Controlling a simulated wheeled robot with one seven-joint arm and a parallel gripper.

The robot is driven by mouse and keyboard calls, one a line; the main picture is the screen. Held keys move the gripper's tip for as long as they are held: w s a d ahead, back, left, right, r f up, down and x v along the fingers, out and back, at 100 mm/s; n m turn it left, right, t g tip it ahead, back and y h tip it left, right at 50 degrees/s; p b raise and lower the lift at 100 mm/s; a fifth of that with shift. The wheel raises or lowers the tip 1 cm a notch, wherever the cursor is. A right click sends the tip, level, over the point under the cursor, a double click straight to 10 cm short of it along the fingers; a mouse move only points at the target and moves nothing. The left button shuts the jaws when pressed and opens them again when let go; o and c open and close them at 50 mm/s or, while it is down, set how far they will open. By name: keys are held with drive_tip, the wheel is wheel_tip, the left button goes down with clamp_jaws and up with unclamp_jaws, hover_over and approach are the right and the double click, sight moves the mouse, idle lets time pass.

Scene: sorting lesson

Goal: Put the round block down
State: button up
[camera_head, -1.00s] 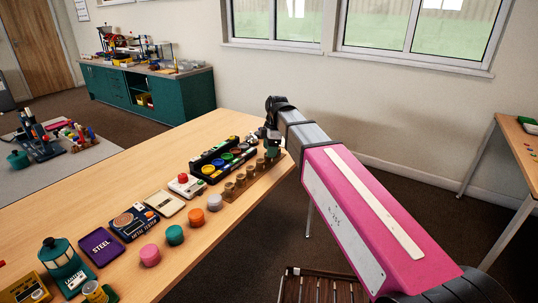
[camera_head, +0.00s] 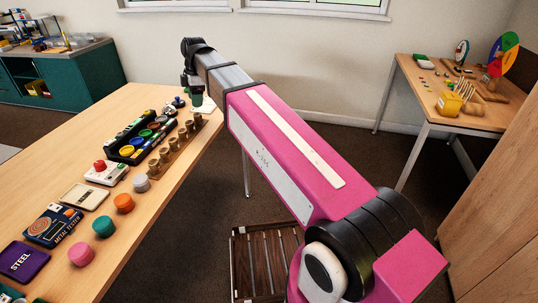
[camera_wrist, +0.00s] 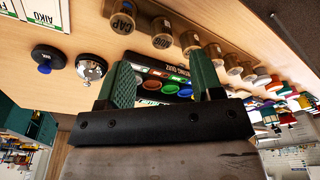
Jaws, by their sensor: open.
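Several round blocks stand in a row near the table's edge in the head view: a pink one (camera_head: 82,254), a teal one (camera_head: 104,225), an orange one (camera_head: 123,203) and a grey one (camera_head: 141,183). The frames do not show which is the task's block. My gripper (camera_head: 193,97) is over the far end of the table, beyond the row of brown jars. In the wrist view my gripper (camera_wrist: 164,68) has its two green fingers wide apart. I see no block between them; only a dark tray of coloured discs (camera_wrist: 160,88) shows behind the gap.
Brown jars (camera_head: 176,143) stand in a row along the table edge. A silver dome (camera_wrist: 91,67) and a black knob with a blue top (camera_wrist: 48,58) are near the fingers.

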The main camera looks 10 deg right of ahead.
drive_tip(key=s+d+f+m, duration=0.4)
drive_tip(key=d+f+m, duration=0.3)
drive_tip(key=d+f, duration=0.2)
drive_tip(key=s+d+f+m+h, duration=0.1)
drive_tip(key=s+d+f+m, duration=0.3)
drive_tip(key=d+f+m, duration=0.3)
drive_tip(key=s+d+f+m, duration=0.4)
drive_tip(key=d+f+m, duration=0.3)
drive_tip(key=d+f, duration=0.6)
drive_tip(key=d, duration=0.3)
drive_tip(key=shift+d+f+t, duration=0.25)
drive_tip(key=shift+t, duration=0.05)
